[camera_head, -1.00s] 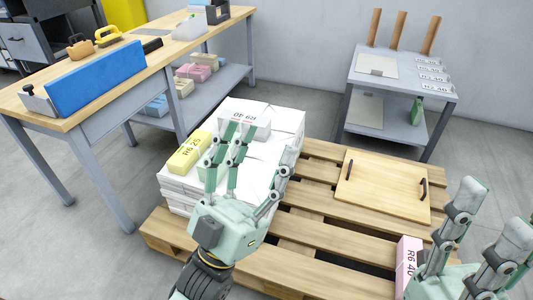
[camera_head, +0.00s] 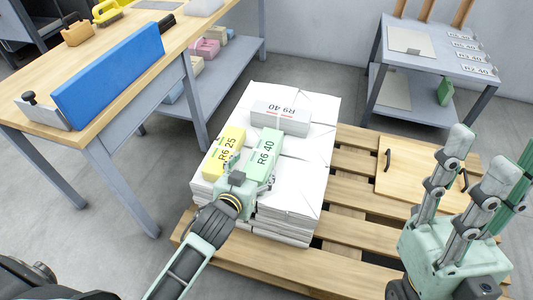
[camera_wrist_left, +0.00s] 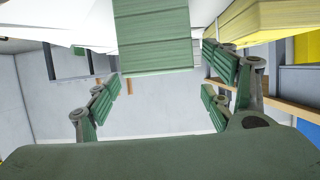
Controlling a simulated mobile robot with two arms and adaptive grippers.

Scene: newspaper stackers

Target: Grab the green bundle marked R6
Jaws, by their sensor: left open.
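The green bundle (camera_head: 264,155), marked "R6 40", lies on the white paper stack (camera_head: 305,165) on the pallet. My left gripper (camera_head: 240,172) is at its near end, low over the stack. In the left wrist view the green bundle (camera_wrist_left: 153,38) shows ahead, between the open fingers of my left gripper (camera_wrist_left: 160,95), with no finger clearly touching it. A yellow bundle (camera_head: 225,150) marked "R6 25" lies close on its left, and a grey-white bundle (camera_head: 281,117) marked "R9 40" lies behind it. My right gripper (camera_head: 478,165) is raised at the right with its fingers apart.
The wooden pallet (camera_head: 350,228) is partly bare right of the stack and carries a board with handles (camera_head: 410,170). A workbench (camera_head: 175,48) with a blue block (camera_head: 108,72) stands at left. A grey shelf table (camera_head: 440,60) stands at back right.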

